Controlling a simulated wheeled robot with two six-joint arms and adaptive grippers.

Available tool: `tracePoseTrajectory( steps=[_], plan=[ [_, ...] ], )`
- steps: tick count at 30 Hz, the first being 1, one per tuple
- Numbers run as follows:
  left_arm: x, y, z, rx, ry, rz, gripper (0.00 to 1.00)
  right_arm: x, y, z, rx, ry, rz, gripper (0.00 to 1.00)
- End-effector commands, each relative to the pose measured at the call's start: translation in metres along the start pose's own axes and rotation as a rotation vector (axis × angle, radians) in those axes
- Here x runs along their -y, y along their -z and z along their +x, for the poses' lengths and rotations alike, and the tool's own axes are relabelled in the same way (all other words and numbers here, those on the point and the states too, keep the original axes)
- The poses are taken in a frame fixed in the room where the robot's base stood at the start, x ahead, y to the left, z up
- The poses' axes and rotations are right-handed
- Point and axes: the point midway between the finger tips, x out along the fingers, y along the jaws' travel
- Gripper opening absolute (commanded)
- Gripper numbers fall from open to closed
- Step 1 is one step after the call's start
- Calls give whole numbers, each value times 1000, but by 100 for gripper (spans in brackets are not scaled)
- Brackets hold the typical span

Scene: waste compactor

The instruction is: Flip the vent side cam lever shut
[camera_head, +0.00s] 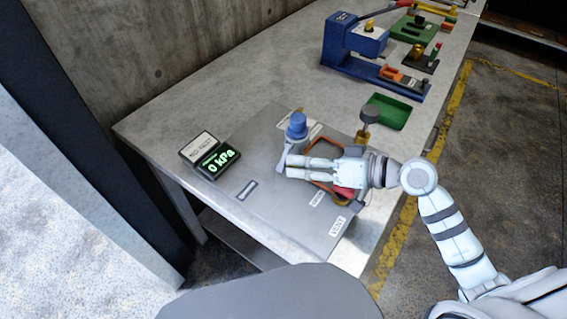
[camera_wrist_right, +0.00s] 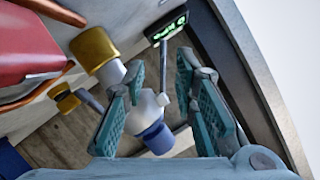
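A grey plate (camera_head: 262,185) lies on the bench, with a VENT label (camera_head: 338,226) at its near right corner and a smaller label, apparently OPEN (camera_head: 317,199), beside it. A red part (camera_head: 343,192) with a gold piece (camera_head: 341,201) below it shows near these labels, partly hidden by my right gripper; I cannot tell whether it is the vent cam lever. My right gripper (camera_head: 292,167) reaches in over the plate from the right. In the wrist view its teal finger pads (camera_wrist_right: 163,108) are apart, with a blue-capped grey part (camera_wrist_right: 157,138) visible between them. My left gripper is not in view.
A blue-topped post (camera_head: 297,124) stands just beyond my right gripper. A dark-topped knob (camera_head: 369,113) stands beyond my wrist. A display reading 0 kPa (camera_head: 216,160) is at the left. A green tray (camera_head: 389,111) and blue press (camera_head: 355,40) are farther back. Bare bench lies left.

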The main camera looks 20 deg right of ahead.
Motion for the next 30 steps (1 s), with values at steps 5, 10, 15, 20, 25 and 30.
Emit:
tracePoseTrajectory(
  steps=[5, 10, 15, 20, 25, 30],
  plan=[
    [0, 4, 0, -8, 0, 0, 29, 1, 0, 34, -1, 3, 3, 26],
    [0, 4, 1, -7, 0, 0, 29, 1, 0, 47, 2, 1, 0, 26],
    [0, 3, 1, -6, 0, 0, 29, 1, 0, 48, 4, 1, -1, 26],
    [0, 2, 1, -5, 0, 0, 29, 1, 0, 48, 4, 1, 0, 13],
    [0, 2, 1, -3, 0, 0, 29, 1, 0, 48, 4, 1, 0, 0],
    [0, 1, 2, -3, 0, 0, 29, -2, 0, 48, 2, -27, -72, 0]
  ],
)
